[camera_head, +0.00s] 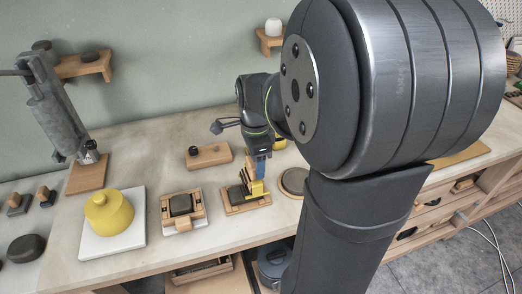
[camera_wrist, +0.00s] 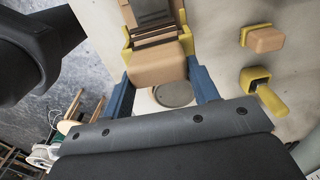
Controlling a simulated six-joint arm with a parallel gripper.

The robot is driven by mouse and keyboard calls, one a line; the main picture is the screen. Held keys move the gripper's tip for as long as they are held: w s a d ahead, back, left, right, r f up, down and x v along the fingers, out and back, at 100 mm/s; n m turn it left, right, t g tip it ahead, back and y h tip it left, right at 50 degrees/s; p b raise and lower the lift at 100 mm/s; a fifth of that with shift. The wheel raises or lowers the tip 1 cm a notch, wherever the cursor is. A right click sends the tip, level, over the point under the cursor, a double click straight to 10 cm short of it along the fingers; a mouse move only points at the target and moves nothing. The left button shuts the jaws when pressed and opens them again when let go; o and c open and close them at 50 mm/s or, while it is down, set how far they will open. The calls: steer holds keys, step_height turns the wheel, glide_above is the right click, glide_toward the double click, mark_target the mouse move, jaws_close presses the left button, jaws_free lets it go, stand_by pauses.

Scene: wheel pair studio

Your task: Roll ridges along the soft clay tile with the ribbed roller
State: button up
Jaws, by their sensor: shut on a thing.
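My gripper (camera_head: 259,168) is shut in the head view, its blue fingers above a yellow-sided tool. In the wrist view my gripper (camera_wrist: 162,92) has a finger on each side of a tan wooden block with yellow sides (camera_wrist: 160,66), which looks like the ribbed roller's handle. The roller's yellow part (camera_head: 256,188) is low over a wooden tray (camera_head: 246,208). A dark grey clay tile (camera_head: 236,193) sits in that tray. The tile shows with ridge-like bands (camera_wrist: 153,9) at the top of the wrist view. I cannot tell whether the roller touches it.
A second wooden tray (camera_head: 196,222) with a dark block stands left of the tile's tray. A yellow pot (camera_head: 110,214) on a white board is farther left. A wooden block (camera_head: 209,157) stands behind, and a round disc (camera_head: 294,182) is to the right.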

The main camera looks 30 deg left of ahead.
steer(key=s+a, duration=0.4)
steer(key=shift+s+a, duration=0.3)
stand_by(0.8)
steer(key=shift+f, duration=0.7)
steer(key=shift+f, duration=0.1)
steer(key=shift+w+d, duration=0.1)
steer(key=shift+d, duration=0.05)
stand_by(0.5)
steer(key=shift+w+d, duration=1.5)
steer(key=shift+w+d, duration=1.05)
steer(key=shift+w, duration=0.05)
